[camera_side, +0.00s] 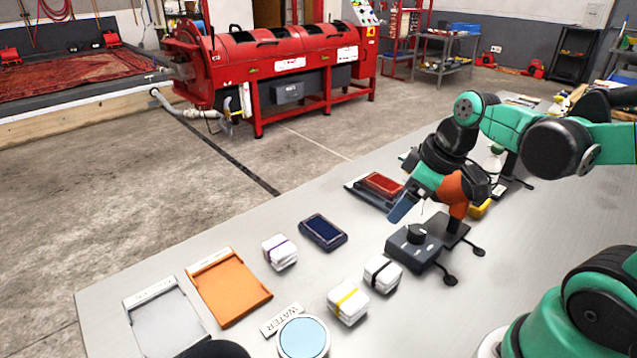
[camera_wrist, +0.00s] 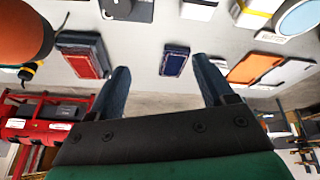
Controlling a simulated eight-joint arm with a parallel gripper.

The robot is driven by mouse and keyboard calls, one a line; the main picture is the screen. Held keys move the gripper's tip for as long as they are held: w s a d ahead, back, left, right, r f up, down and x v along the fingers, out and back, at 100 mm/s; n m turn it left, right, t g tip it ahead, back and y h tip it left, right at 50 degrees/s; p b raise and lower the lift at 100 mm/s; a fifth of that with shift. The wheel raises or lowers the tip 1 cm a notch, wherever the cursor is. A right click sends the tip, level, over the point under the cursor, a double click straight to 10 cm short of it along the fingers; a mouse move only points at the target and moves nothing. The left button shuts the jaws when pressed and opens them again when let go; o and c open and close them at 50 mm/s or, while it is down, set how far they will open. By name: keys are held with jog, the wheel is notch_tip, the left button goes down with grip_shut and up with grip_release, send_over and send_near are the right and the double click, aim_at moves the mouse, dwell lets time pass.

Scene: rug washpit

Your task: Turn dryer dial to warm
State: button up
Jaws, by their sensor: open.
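The dryer dial (camera_side: 417,234) is a round black knob on top of a dark box (camera_side: 405,252) on the table. Any marks around it are too small to read, so I cannot tell its setting. In the wrist view the knob (camera_wrist: 121,8) shows at the top edge, partly cut off. My gripper (camera_side: 403,207) is open, with blue fingers, tilted above the table just behind and above the dial box, apart from it.
A dark blue pad (camera_side: 323,232) and a red pad (camera_side: 381,185) lie behind the dial. White banded blocks (camera_side: 348,301) stand to its left. An orange tray (camera_side: 230,287), a grey tray (camera_side: 167,318) and a round blue-topped dish (camera_side: 303,338) lie further left. Bare table separates them.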

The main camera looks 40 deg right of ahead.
aim_at(419, 229)
jog(key=d+n, duration=0.1)
jog(key=s+d+f+n+y, duration=0.1)
jog(key=d, duration=0.1)
jog(key=s+d+f+n+g+y, duration=0.1)
jog(key=d+n, duration=0.1)
jog(key=shift+d, duration=0.25)
jog(key=shift+s+d+f+n+y, duration=0.25)
jog(key=shift+d+n+y, duration=0.2)
jog(key=shift+n, duration=0.15)
jog(key=shift+x, duration=2.8)
jog(key=shift+s, duration=0.1)
grip_shut()
